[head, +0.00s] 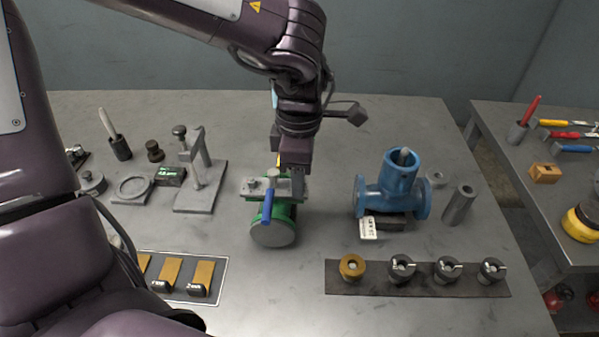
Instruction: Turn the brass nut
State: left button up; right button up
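A green valve (275,232) with a blue lever (267,206) and a grey metal top plate (254,187) lies on the bench near the middle. My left gripper (297,196) points down at the right part of that plate. Its fingers are small and partly merged with the plate, so I cannot tell whether they are open or shut. No brass nut shows clearly on the green valve; my gripper covers part of its top. A brass-coloured round piece (351,266) with a hole sits at the left end of a dark strip (375,286). My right gripper is not in view.
A blue valve body (394,200) and a grey cylinder (458,204) stand to the right. Several dark round pieces share the strip. A grey stand (203,185) and a tray with brass-coloured plates (170,271) are to the left. Bare bench lies between the valves.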

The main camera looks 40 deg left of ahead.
pick_arm(q)
notch_tip(320, 180, up, 8)
jog(key=shift+f, duration=0.2)
dwell(0.6)
